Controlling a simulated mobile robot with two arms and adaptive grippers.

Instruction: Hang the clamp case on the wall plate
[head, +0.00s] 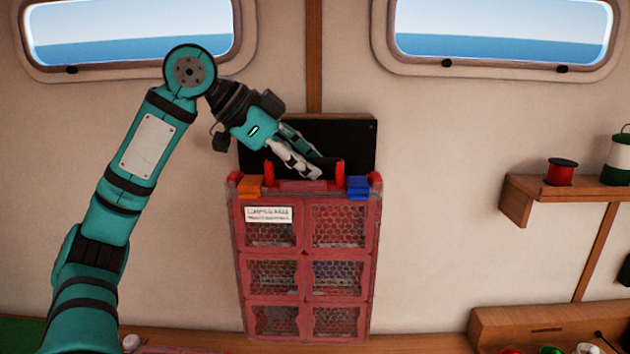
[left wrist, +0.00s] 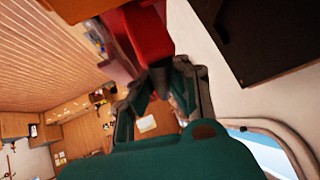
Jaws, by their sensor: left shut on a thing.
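The clamp case (head: 305,257) is a red case with several clear-fronted compartments, a white label, and an orange and a blue latch on top. It is upright in front of the wall, its lower end near the wooden ledge. My left gripper (head: 300,168) is shut on its top handle; the fingers cover part of the handle. The black wall plate (head: 345,138) is on the wall behind the case top, partly hidden by the gripper and case. In the left wrist view the fingers close on the red case (left wrist: 150,35), with the dark plate (left wrist: 255,35) to the right. I cannot tell whether case and plate touch.
A wooden box (head: 530,325) with several coloured items is at lower right. Bare wall lies either side of the case.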

